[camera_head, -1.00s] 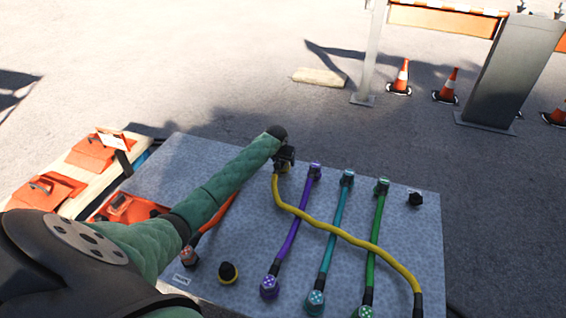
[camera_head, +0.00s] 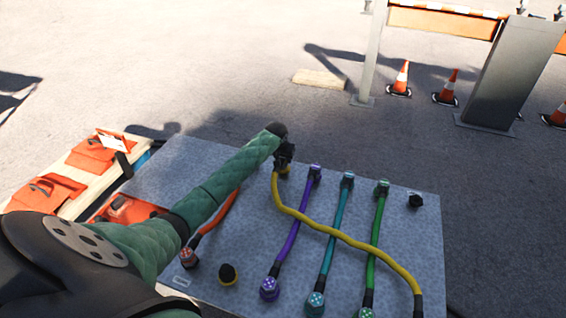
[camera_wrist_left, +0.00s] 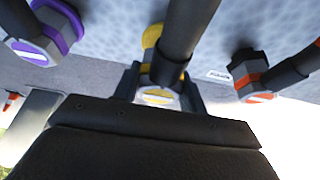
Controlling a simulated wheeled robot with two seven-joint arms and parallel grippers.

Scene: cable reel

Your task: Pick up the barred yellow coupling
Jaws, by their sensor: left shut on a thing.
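The yellow cable (camera_head: 340,234) runs across the grey panel (camera_head: 420,260), over the purple, teal and green cables. Its far end reaches my left gripper (camera_head: 284,158) near the panel's back edge. In the left wrist view the yellow coupling (camera_wrist_left: 157,97) has a yellow end face with a pale bar. It sits between the fingers of my left gripper (camera_wrist_left: 158,88), which is shut on it. A yellow ring (camera_wrist_left: 151,38) shows just behind the coupling; whether the two are joined I cannot tell. My right gripper is not in view.
Purple (camera_head: 292,225), teal (camera_head: 333,235) and green (camera_head: 377,228) cables lie plugged at right of the gripper. An orange cable (camera_head: 216,214) is partly under my arm. A black-and-yellow socket (camera_head: 228,274) stands at the front; a black one (camera_head: 415,200) at the back right.

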